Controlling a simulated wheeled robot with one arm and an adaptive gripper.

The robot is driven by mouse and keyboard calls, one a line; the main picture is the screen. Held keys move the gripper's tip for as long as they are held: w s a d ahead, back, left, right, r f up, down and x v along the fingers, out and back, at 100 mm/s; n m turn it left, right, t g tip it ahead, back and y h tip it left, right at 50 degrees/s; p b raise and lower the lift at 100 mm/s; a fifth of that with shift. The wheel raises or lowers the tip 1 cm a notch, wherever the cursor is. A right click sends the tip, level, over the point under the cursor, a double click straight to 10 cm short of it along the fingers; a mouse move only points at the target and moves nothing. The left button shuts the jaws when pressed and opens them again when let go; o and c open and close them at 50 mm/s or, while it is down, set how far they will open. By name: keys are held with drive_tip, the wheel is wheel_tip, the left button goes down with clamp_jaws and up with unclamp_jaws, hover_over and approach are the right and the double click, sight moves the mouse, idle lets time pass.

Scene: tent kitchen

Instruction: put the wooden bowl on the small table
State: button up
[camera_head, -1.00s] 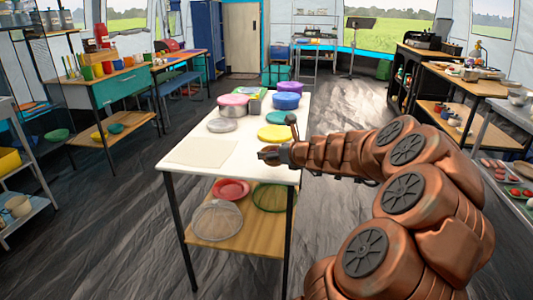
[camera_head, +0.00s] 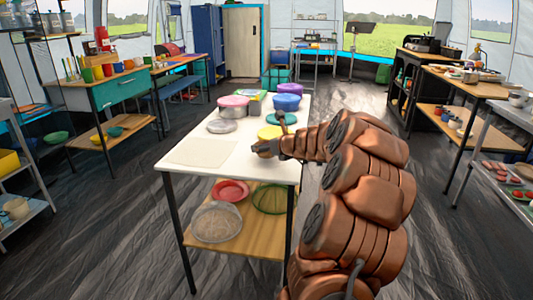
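I cannot pick out a wooden bowl for sure in this view. A white-topped table (camera_head: 200,152) with a wooden lower shelf (camera_head: 225,240) stands in the middle, in front of me; I cannot tell whether it is the small table of the task. My gripper (camera_head: 262,149) is over the right part of its white top, in front of a yellow lid (camera_head: 270,132). Nothing is seen hanging from the gripper. Its fingers are too small to tell open from shut.
Pots with pink (camera_head: 233,101) and blue (camera_head: 287,102) lids stand at the white table's back. The shelf holds a red plate (camera_head: 231,190) and a mesh cover (camera_head: 216,222). A teal-drawer table (camera_head: 120,91) stands left, a stocked wooden table (camera_head: 470,87) right. Floor between is clear.

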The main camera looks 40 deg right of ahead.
drive_tip(key=shift+f, duration=0.9)
drive_tip(key=shift+r, duration=0.1)
drive_tip(key=o, duration=1)
drive_tip(key=shift+s+r, duration=0.1)
drive_tip(key=shift+s, duration=0.05)
drive_tip(key=p+v, duration=0.3)
drive_tip(key=v, duration=0.7)
drive_tip(key=shift+s+r, duration=0.2)
drive_tip(key=shift+s, duration=0.05)
drive_tip(key=shift+s+a+r, duration=0.15)
drive_tip(key=shift+s, duration=0.4)
